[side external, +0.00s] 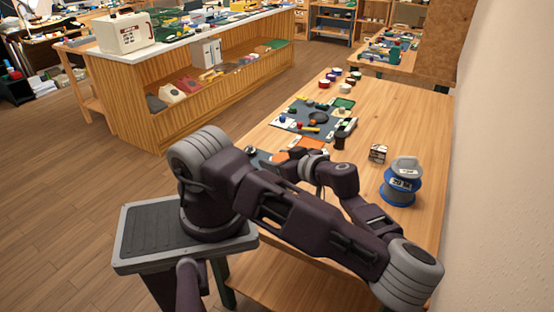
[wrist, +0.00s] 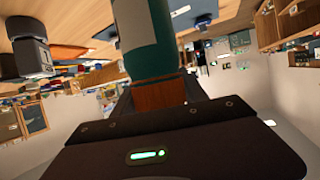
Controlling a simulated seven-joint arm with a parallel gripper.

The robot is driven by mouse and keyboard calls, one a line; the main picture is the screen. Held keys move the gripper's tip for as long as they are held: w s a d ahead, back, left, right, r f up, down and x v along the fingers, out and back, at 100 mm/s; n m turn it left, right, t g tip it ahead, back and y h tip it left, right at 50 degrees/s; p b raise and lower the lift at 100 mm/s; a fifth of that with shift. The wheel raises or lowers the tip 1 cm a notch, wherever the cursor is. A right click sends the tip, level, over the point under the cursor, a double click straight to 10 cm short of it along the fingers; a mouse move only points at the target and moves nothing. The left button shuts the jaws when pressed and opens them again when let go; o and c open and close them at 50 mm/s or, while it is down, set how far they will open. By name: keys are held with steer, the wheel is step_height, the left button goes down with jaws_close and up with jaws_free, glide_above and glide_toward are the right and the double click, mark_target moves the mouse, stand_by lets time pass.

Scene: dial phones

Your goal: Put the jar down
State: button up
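The jar (wrist: 147,40) is a cylinder with a pale band and a dark green band, large in the upper middle of the wrist view. A brown part (wrist: 160,95) shows below the green, between the fingers. My gripper (wrist: 158,88) appears shut on the jar, with the dark fingers on either side of it. The wrist picture looks upside down, with the table at the top. In the side view my own arm hides the gripper and I cannot make out the jar. Whether the jar touches the table I cannot tell.
Bare wood lies between the mat and the wall (side external: 500,140).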

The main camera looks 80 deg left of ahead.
steer(key=o, duration=0.4)
steer(key=v, duration=0.7)
steer(key=shift+d+r, duration=0.2)
steer(key=shift+w, duration=0.1)
